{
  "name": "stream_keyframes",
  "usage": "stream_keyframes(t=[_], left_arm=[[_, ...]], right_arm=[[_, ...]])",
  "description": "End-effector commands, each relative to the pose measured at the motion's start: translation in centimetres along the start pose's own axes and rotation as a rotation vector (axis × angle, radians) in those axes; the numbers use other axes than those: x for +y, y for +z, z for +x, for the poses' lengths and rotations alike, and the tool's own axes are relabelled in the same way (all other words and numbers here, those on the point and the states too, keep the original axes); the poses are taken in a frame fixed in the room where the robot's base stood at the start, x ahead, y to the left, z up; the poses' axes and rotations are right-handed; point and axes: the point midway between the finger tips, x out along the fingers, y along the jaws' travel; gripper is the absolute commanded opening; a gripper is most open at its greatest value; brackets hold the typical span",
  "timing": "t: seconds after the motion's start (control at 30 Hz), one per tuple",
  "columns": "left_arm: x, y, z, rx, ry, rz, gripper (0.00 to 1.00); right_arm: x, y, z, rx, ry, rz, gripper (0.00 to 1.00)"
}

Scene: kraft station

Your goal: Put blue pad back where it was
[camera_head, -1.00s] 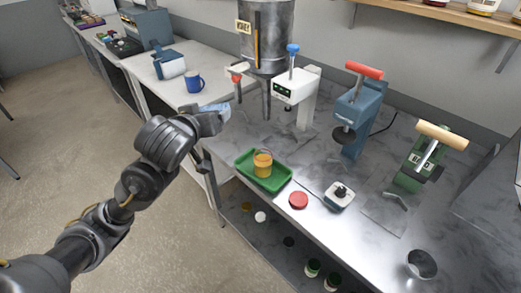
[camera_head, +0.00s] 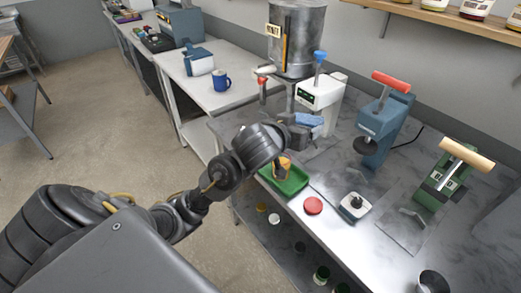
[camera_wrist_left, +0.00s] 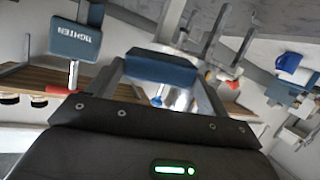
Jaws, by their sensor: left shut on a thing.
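The blue pad (camera_head: 309,119) is held by my left gripper (camera_head: 304,129) in the head view. It is raised over the steel table, in front of the white device with the blue knob (camera_head: 320,92). In the left wrist view the blue pad (camera_wrist_left: 160,69) spans between the two fingertips of my left gripper (camera_wrist_left: 158,75), which is shut on it. The fingers and arm partly hide what is behind them in the head view. My right gripper is not in view.
A green tray (camera_head: 293,182) with an orange-yellow jar (camera_head: 283,166) lies just below the gripper. A red lid (camera_head: 313,206), a small white scale (camera_head: 354,207), a blue press (camera_head: 382,127) and a green press (camera_head: 440,173) stand right. A metal hopper (camera_head: 297,40) stands behind.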

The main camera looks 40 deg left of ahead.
Motion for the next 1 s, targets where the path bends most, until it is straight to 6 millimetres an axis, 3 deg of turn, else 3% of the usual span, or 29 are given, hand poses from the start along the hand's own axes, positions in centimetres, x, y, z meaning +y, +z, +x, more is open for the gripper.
stream_keyframes(t=[0.27,0.7,1.0], left_arm=[[-3.2,2.1,-0.9,0.034,-0.021,0.036,0.54],[-9.9,6.1,-4.1,0.112,-0.085,0.105,0.54],[-10.9,6.5,-4.5,0.127,-0.093,0.116,0.54]], right_arm=[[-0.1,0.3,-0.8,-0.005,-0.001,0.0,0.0],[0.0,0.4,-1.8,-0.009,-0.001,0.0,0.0],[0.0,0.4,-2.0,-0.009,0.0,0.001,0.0]])
